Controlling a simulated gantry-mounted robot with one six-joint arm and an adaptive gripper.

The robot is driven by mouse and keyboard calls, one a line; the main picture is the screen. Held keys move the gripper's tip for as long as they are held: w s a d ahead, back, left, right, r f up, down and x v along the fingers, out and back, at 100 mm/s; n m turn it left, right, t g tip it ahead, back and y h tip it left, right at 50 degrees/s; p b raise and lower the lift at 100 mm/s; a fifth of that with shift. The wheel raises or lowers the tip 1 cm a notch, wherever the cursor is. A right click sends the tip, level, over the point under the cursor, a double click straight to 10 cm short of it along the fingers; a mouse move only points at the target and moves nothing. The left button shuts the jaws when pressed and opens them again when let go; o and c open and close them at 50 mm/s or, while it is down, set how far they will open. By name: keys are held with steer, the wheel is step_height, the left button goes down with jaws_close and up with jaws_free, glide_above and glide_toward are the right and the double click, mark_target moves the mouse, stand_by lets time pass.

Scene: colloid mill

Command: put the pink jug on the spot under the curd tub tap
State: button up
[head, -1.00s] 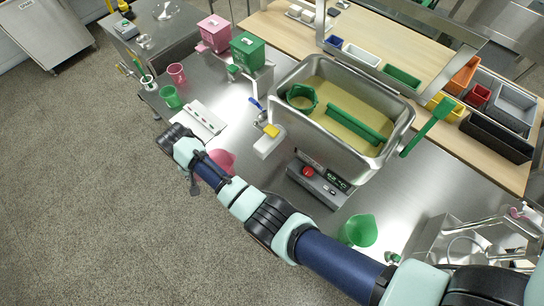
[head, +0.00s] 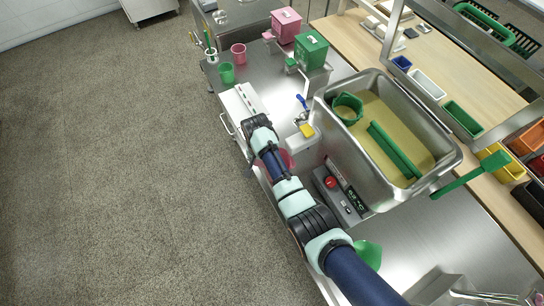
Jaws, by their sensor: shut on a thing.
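The pink jug (head: 285,159) is beside my arm, left of the tap, and partly hidden by the arm. My gripper (head: 260,160) is at the jug and shut on it; its fingers are mostly hidden by my wrist and forearm. The steel curd tub (head: 452,160) holds yellow curd, a green jug (head: 347,107) and a long green tool (head: 394,150). The tap (head: 306,129), with a blue lever and yellow part, is at the tub's left side, above a pale block. The spot under it cannot be made out clearly.
A control box (head: 332,183) with a red button stands in front of the tub. A green jug (head: 368,253) is near my forearm. A white tray (head: 238,104), pink cup (head: 238,53) and green cup (head: 226,72) are at the back left. A green paddle (head: 470,181) sticks out right.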

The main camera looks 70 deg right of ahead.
steer(key=s+d, duration=0.3)
steer(key=shift+d+f, duration=0.3)
steer(key=shift+d, duration=0.05)
steer(key=shift+w+a, duration=0.1)
steer(key=shift+a, duration=0.05)
steer(key=shift+f+b, duration=0.2)
steer(key=shift+b, duration=0.15)
steer(key=o, duration=1.2)
step_height(320, 180, up, 12)
steer(key=p, duration=0.3)
steer(key=shift+r, duration=0.25)
